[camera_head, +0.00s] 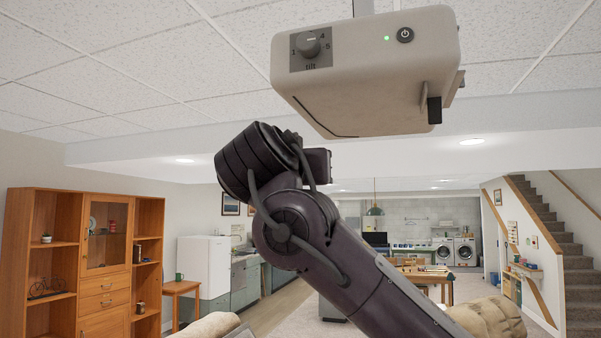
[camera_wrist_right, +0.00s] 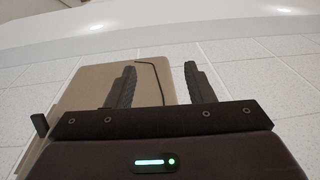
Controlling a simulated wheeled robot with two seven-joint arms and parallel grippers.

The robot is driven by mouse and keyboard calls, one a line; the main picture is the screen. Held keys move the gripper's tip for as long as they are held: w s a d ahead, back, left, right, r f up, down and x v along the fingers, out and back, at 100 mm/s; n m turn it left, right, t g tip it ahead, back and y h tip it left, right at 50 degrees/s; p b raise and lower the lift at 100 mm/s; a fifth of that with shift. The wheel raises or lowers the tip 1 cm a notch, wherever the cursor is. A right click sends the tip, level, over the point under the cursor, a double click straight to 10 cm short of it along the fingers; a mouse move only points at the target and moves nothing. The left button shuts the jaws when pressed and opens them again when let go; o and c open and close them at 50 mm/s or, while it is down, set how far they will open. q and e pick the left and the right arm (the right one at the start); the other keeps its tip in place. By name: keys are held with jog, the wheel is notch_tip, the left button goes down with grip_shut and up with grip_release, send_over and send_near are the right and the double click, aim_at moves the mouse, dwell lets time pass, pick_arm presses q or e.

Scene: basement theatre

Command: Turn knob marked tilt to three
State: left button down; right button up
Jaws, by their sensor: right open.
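A beige projector (camera_head: 375,65) hangs from the ceiling at the upper right in the head view. The tilt knob (camera_head: 308,46), a round grey knob on a dark plate, is on its front, left side. My right arm reaches up below the projector. My left gripper is out of view.
A power button (camera_head: 405,35) and green light sit right of the knob. The projector's mount (camera_head: 362,7) rises to the ceiling. A wooden cabinet (camera_head: 108,262) stands at left, stairs (camera_head: 560,220) at right. The air left of the projector is clear.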

aim_at(305, 44)
jog(key=s+a+r+m+t+h, duration=0.1)
jog(key=s+r+m+h, duration=0.1)
jog(key=s+r, duration=0.6)
jog(key=s+a+r+m+t+h, duration=0.15)
jog(key=s+r, duration=0.25)
jog(key=s, duration=0.8)
jog(key=shift+y, duration=0.25)
jog(key=p+x, duration=0.4)
jog(key=x, duration=0.3)
jog(key=shift+a+r+p, duration=0.1)
jog(key=shift+a+p, duration=0.1)
jog(key=shift+p, duration=0.2)
jog(key=shift+w+d+r+p, duration=0.2)
jog(key=shift+w+p, duration=0.2)
jog(key=shift+w, duration=0.2)
jog(key=shift+f, duration=0.1)
jog(key=shift+c, duration=0.5)
